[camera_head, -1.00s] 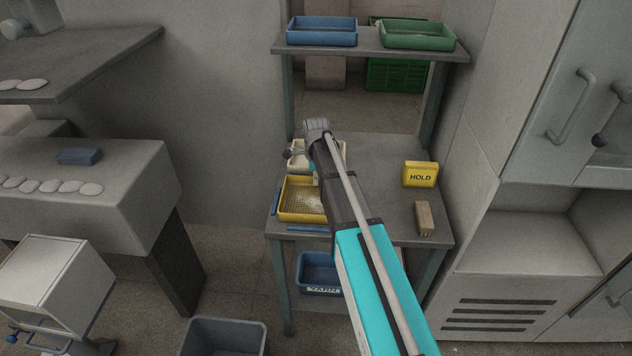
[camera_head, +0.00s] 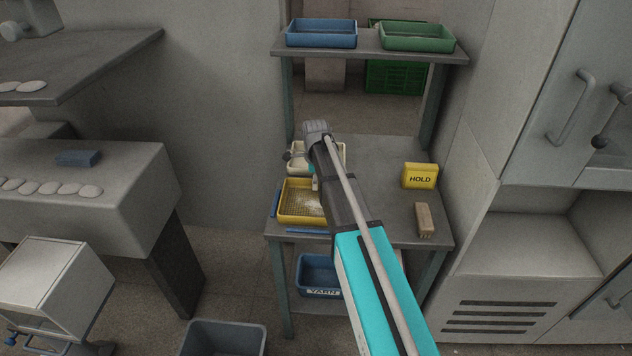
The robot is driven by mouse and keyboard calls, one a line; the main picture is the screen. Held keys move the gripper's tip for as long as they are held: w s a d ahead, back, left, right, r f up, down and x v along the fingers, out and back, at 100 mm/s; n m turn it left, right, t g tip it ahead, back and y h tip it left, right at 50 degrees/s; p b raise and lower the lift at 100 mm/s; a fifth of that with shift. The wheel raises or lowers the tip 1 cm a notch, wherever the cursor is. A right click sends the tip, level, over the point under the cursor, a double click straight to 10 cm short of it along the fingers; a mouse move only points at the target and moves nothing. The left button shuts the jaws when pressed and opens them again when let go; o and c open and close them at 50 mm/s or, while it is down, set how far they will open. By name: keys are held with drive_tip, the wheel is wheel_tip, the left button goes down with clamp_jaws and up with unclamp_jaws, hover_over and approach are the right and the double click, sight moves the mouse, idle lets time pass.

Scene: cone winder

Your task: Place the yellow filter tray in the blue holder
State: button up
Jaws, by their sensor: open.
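The yellow filter tray (camera_head: 287,214) lies on the left front part of the grey table, with a mesh floor and some pale fluff in it. Blue strips of the holder (camera_head: 275,203) show along its left side and its front edge. The tray looks to sit between these strips, but I cannot tell whether it is fully down. My gripper (camera_head: 314,184) is above the tray's right part, and my arm hides the tray's right side. The fingers are small and mostly hidden behind the arm; they are open.
A cream container (camera_head: 299,158) stands behind the tray. A yellow HOLD sign (camera_head: 420,175) and a wooden brush (camera_head: 424,219) are on the table's right side. Blue (camera_head: 322,34) and green (camera_head: 418,37) trays sit on the shelf above. A blue YARN bin (camera_head: 318,274) is below.

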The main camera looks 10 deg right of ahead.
drive_tip(key=shift+r, duration=0.15)
wheel_tip(320, 180, up, 12)
drive_tip(key=p, duration=1.2)
idle(0.6)
drive_tip(key=s+a+n, duration=0.2)
drive_tip(key=s+n, duration=1.9)
drive_tip(key=s, duration=0.3)
drive_tip(key=shift+a+n, duration=0.2)
drive_tip(key=shift+n, duration=0.1)
